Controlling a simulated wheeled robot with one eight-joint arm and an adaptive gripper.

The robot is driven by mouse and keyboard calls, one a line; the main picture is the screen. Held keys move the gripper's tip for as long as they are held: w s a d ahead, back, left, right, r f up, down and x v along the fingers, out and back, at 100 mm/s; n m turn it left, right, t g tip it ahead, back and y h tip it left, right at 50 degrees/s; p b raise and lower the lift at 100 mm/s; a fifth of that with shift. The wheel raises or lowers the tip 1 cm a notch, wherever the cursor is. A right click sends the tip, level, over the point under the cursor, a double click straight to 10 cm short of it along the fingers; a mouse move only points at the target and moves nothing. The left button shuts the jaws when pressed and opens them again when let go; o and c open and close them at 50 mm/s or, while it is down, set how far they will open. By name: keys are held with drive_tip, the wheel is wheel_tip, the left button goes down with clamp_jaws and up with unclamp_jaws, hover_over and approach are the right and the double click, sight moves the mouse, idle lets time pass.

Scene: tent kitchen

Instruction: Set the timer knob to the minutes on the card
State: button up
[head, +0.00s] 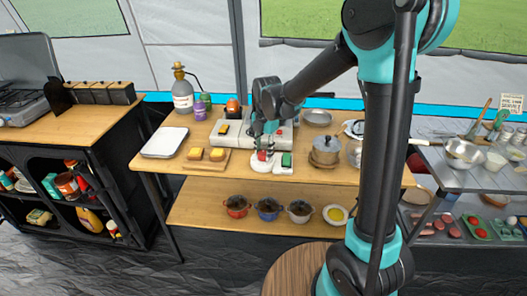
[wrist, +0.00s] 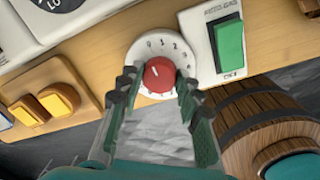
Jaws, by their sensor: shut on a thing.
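The red timer knob (wrist: 158,74) sits in the middle of a round white dial (wrist: 135,52) with printed numbers. In the wrist view my gripper (wrist: 158,82) has a finger on either side of the knob and is shut on it. A pale mark shows on the knob's upper left, but the exact number it points to is too small to tell. In the head view the knob (head: 262,155) is at the table's front edge, below my gripper (head: 264,146). A white card (head: 511,102) with writing stands at the far right; its words are not clearly readable.
A white panel with a green switch (wrist: 229,43) is just right of the dial. A wooden board (head: 190,165) with yellow blocks lies to the left, near a white tray (head: 163,141). A cooker (head: 225,140) stands behind, and a pot (head: 326,151) is to the right.

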drive_tip(key=shift+m, duration=0.3)
drive_tip(key=m, duration=0.9)
drive_tip(key=shift+m, duration=0.4)
drive_tip(key=m, duration=0.4)
drive_tip(key=shift+a+m+h, duration=0.1)
drive_tip(key=shift+m+h, duration=0.2)
drive_tip(key=m, duration=0.4)
drive_tip(key=shift+m, duration=0.4)
drive_tip(key=o, duration=1.1)
drive_tip(key=shift+o, duration=0.2)
